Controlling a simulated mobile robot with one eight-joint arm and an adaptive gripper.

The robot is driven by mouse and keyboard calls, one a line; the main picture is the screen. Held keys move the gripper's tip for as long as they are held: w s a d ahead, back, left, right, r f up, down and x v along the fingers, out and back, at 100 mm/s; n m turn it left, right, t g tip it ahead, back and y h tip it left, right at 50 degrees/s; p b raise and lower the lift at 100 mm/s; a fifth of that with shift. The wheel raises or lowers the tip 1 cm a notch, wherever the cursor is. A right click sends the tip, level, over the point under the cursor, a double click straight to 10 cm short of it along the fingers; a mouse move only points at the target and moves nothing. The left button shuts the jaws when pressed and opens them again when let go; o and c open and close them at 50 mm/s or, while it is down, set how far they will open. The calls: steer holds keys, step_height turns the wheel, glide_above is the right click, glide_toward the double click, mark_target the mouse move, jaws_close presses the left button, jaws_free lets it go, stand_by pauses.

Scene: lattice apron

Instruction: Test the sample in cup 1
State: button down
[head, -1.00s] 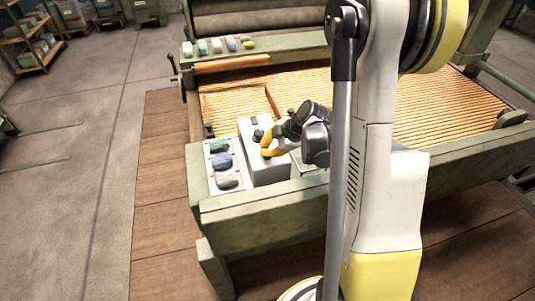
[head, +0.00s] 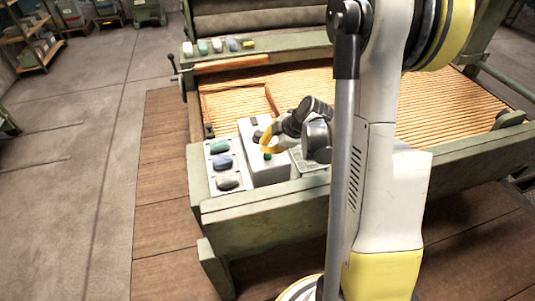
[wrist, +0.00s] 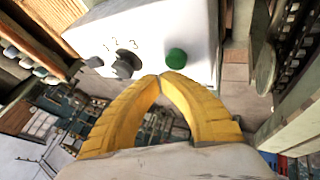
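A pale tester box (head: 262,172) stands on the near left corner of the green frame. It has a dark knob (wrist: 125,65) under the marks 1, 2 and 3, and a round green button (wrist: 176,58). I cannot tell which mark the knob points to. The button (head: 267,156) also shows in the head view. My gripper (wrist: 163,76) has yellow fingers meeting at the tips, with nothing between them. The tips are close beside the button and appear apart from it. In the head view, my gripper (head: 264,147) hangs over the box. No numbered cup can be made out.
A white tray (head: 208,170) left of the box holds green, blue and grey lumps. Several coloured pieces (head: 217,46) lie along the far rail. A slatted orange bed (head: 300,85) lies behind the box. The floor (head: 80,170) at left is clear.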

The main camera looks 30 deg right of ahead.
mark_target(264, 154)
steer(key=shift+r+p, duration=1.8)
steer(key=shift+r, duration=0.7)
steer(key=shift+s+a+r, duration=0.1)
steer(key=shift+a+r, duration=0.15)
steer(key=shift+r, duration=0.1)
steer(key=s+a+r+m+h, duration=0.3)
steer(key=s+a+r+m, duration=1)
steer(key=s, duration=0.6)
step_height(264, 154, up, 2)
steer(key=shift+a+r+m, duration=0.1)
steer(key=shift+a+m, duration=0.3)
steer(key=shift+a, duration=0.55)
